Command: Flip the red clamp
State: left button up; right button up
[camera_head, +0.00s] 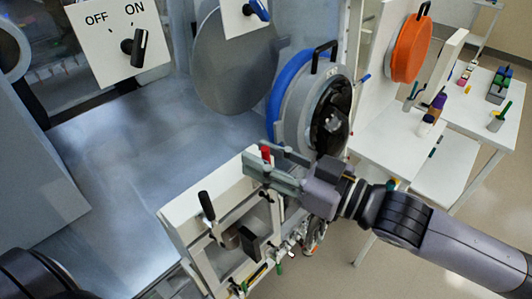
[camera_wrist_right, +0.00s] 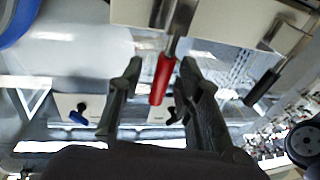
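The red clamp (camera_head: 266,153) stands at the upper right corner of a white framed box (camera_head: 180,208) in the head view. In the right wrist view its red handle (camera_wrist_right: 161,80) lies between the two fingers. My right gripper (camera_head: 262,163) is open, with a finger on either side of the red handle; in the wrist view a gap shows between the handle and each finger (camera_wrist_right: 162,72). Whether either finger touches it elsewhere is unclear. My left gripper is not in view; only dark parts of mine show at the lower left of the head view.
A black-handled clamp (camera_head: 207,206) sits on the same box, left of the red one. A round port with a blue rim (camera_head: 284,98) stands just behind my right gripper. An ON/OFF switch panel (camera_head: 100,50) is at upper left. A white side table (camera_head: 465,115) holds small items.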

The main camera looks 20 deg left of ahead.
jog(key=shift+c, duration=0.4)
grip_shut()
dwell(0.5)
